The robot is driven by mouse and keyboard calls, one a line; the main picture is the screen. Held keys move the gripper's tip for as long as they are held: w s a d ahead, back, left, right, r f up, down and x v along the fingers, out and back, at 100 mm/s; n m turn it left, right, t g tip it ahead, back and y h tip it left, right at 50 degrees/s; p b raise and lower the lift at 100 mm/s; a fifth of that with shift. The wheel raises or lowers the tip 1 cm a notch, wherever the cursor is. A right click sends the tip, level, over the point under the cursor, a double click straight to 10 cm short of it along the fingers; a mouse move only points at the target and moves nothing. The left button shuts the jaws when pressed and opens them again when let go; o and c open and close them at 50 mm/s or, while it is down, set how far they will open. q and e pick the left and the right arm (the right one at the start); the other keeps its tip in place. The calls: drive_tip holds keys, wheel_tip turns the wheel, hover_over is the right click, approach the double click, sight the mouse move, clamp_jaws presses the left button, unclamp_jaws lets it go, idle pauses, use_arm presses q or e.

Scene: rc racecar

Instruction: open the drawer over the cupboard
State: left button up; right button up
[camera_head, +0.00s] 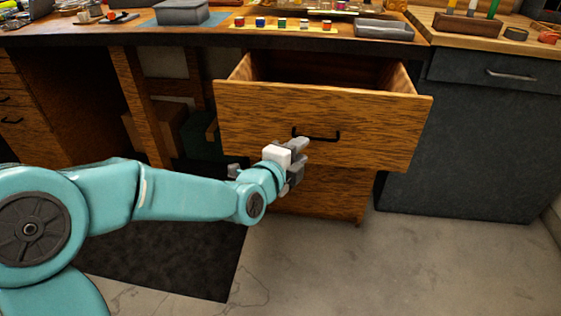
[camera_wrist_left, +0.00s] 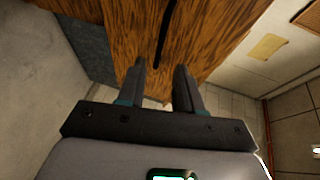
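A wooden drawer (camera_head: 320,110) under the workbench is pulled out, its open top and inside showing. Its dark bar handle (camera_head: 316,136) is on the front; it also shows in the left wrist view (camera_wrist_left: 166,30). A wooden front (camera_head: 325,190) lies below it. My left gripper (camera_head: 300,150) is just in front of the drawer front, near the handle's left end. In the left wrist view its two fingers (camera_wrist_left: 160,78) are apart, with the handle's end seen between the tips. I cannot tell whether they touch it. My right gripper is in neither view.
A dark grey cabinet (camera_head: 465,150) with a shut upper drawer (camera_head: 490,72) stands at the right. The floor before the drawer is clear.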

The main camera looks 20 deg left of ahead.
use_arm(q)
drive_tip(key=p+v, duration=0.1)
drive_tip(key=v, duration=0.8)
